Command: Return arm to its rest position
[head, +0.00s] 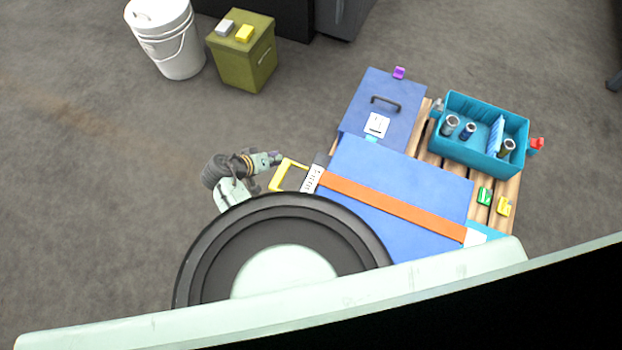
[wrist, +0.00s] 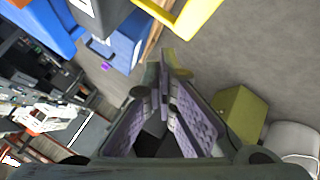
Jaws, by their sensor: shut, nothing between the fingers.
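My gripper (head: 274,158) is just left of the yellow handle (head: 279,171) at the end of the blue case's orange strap, as seen in the head view. In the wrist view my gripper (wrist: 164,72) has its fingertips together with nothing between them. The yellow handle also shows at the top of the wrist view (wrist: 190,18), apart from the fingers. Part of my arm is hidden behind my own round body part in the head view.
Blue cases (head: 400,180) lie on a wooden pallet (head: 428,150) with a teal bin (head: 484,160) of cylinders. A green box (head: 243,60) and a white bucket (head: 172,45) stand at the upper left. Floor left of my arm is clear.

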